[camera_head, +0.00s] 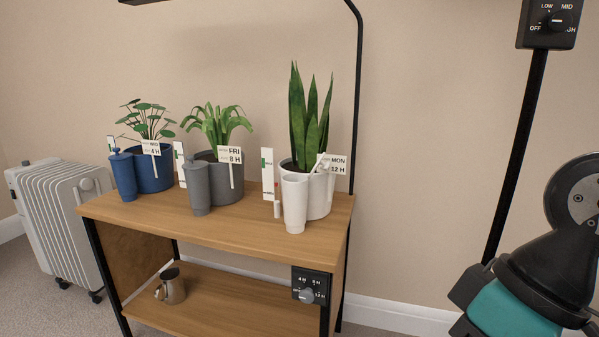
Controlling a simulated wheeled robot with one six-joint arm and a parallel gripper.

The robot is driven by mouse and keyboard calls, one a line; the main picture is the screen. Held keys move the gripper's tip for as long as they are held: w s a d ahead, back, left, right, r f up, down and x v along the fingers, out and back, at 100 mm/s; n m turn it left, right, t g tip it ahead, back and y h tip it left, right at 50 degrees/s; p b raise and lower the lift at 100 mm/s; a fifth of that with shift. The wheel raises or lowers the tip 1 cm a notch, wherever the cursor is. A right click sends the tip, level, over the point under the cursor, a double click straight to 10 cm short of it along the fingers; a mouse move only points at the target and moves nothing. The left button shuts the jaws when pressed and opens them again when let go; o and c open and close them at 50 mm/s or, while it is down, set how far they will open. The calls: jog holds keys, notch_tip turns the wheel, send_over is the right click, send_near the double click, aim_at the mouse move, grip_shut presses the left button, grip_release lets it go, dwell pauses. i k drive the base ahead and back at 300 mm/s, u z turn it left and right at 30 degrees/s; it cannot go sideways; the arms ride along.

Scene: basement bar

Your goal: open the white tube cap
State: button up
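A white tube (294,207) stands upright at the front right of the wooden shelf top, in front of a white pot (320,202) with a tall upright plant. The tube's top is pale against the pot, and I cannot tell clearly how its cap sits. A small light piece (319,166) shows just above and right of the tube top, partly by a label reading MON 12 H. My gripper's fingers are not in view; only part of my arm shows at the lower right, well apart from the tube.
A blue tube (123,176) and a grey tube (197,187) stand to the left beside potted plants. The wooden shelf top (235,225) has bare space in front. A dial box (311,286), metal jug (171,288) and white radiator (60,220) are lower. A black post (352,100) rises behind.

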aim_at(326, 165)
jog(key=u, duration=1.2)
jog(key=i, duration=0.65)
jog(key=z, duration=2.2)
